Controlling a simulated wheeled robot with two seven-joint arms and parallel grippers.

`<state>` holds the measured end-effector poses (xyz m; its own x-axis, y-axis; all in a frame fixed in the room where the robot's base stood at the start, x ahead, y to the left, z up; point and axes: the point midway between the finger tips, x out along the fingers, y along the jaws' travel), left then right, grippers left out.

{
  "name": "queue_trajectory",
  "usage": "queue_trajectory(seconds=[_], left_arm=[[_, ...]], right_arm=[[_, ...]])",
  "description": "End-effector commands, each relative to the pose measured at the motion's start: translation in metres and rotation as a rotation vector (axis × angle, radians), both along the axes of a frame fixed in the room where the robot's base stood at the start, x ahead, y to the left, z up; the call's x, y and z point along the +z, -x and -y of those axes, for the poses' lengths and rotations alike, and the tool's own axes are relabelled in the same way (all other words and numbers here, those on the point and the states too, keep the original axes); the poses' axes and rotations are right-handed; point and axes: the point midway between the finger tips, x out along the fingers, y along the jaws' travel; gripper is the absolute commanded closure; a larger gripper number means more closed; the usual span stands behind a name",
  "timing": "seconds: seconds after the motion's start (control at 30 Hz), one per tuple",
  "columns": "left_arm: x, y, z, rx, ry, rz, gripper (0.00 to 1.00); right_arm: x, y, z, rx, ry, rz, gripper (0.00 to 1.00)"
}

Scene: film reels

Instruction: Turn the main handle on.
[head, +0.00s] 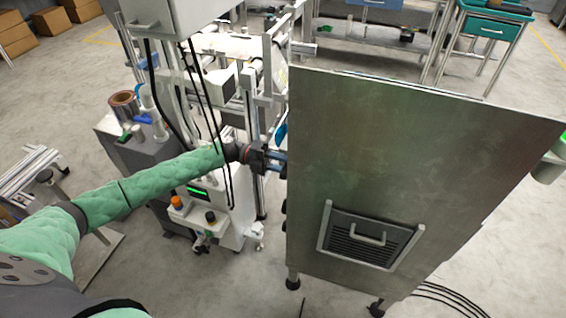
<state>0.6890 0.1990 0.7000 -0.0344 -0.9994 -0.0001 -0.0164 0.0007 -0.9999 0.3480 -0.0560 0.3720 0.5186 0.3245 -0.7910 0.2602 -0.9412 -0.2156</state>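A tall grey metal cabinet (400,140) fills the right half of the head view. Its left side is seen almost edge-on, with small dark knobs (284,207) sticking out. I cannot make out the main handle for certain; a blue part (281,132) shows at the cabinet's left edge, just above my gripper. My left arm reaches in from the left, and my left gripper (279,163) points right, with its fingers at that edge. The fingertips meet or pass behind the edge, so I cannot tell whether they are open or hold anything. My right gripper is not in view.
A vented panel with a grab handle (368,236) is on the cabinet's near face. A white machine (230,215) with hanging black cables stands left of the cabinet, close under my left forearm. Cables (450,298) lie on the floor at lower right. Workbenches stand behind.

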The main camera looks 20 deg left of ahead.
Motion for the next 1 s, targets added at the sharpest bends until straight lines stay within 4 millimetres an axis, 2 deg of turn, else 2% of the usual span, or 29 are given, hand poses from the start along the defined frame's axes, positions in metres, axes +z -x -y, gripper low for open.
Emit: queue_trajectory(seconds=[0.17,0.2,0.23,0.57,0.73,1.0], left_arm=[[0.000,0.000,0.000,0.001,0.000,0.000,0.87],[0.000,0.000,0.000,0.001,0.000,0.000,0.60],[0.000,0.000,0.000,0.001,0.000,0.000,0.58],[-0.001,0.000,-0.003,0.001,0.000,0.001,0.58],[-0.003,-0.001,-0.023,0.002,-0.002,-0.001,0.58],[-0.002,-0.002,-0.063,0.001,-0.001,-0.001,0.58]], right_arm=[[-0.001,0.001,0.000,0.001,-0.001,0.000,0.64],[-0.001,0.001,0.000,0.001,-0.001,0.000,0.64],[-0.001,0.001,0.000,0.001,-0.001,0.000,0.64],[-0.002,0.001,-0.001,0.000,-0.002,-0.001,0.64],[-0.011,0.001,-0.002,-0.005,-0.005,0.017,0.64],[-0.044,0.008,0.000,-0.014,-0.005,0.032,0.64]])
